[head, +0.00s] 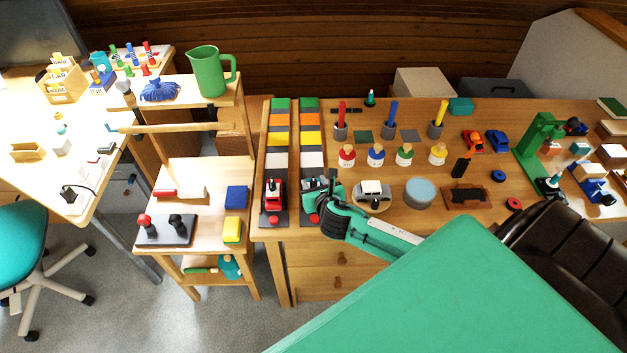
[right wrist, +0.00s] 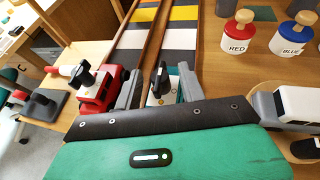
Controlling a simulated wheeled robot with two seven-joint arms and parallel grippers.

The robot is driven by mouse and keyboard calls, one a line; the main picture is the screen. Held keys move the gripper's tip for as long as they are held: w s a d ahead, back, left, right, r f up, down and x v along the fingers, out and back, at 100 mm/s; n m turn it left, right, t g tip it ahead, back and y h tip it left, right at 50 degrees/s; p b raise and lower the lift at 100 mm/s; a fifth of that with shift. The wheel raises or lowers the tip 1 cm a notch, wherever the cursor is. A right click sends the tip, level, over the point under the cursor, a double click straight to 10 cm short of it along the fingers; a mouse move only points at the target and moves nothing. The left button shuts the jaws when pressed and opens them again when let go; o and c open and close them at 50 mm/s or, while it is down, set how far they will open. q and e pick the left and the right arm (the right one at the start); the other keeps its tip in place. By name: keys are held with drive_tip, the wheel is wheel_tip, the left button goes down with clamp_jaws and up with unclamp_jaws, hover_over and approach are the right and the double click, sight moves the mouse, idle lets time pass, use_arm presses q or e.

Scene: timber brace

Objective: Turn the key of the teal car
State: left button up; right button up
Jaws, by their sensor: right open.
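The teal car (head: 308,186) sits at the near end of the right striped lane on the wooden bench. In the right wrist view the teal car (right wrist: 173,77) shows between my fingers, with its upright black key (right wrist: 161,82) standing on it. My right gripper (head: 326,192) is over this car in the head view; in the right wrist view the gripper (right wrist: 160,72) is open, one finger on each side of the key. I cannot tell whether either finger touches it. The gripper body hides the car's near part. My left gripper is not in view.
A red car (head: 272,192) with a black key stands close on the left, beside my left finger. A white-and-grey toy vehicle (head: 373,191) is close on the right. Red (head: 347,155) and blue (head: 376,155) labelled jars stand behind. The striped lanes beyond the cars are clear.

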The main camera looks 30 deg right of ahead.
drive_tip(key=shift+w+d+f, duration=0.2)
drive_tip(key=shift+w+f, duration=0.1)
drive_tip(key=shift+w, duration=0.35)
drive_tip(key=shift+c, duration=0.2)
clamp_jaws()
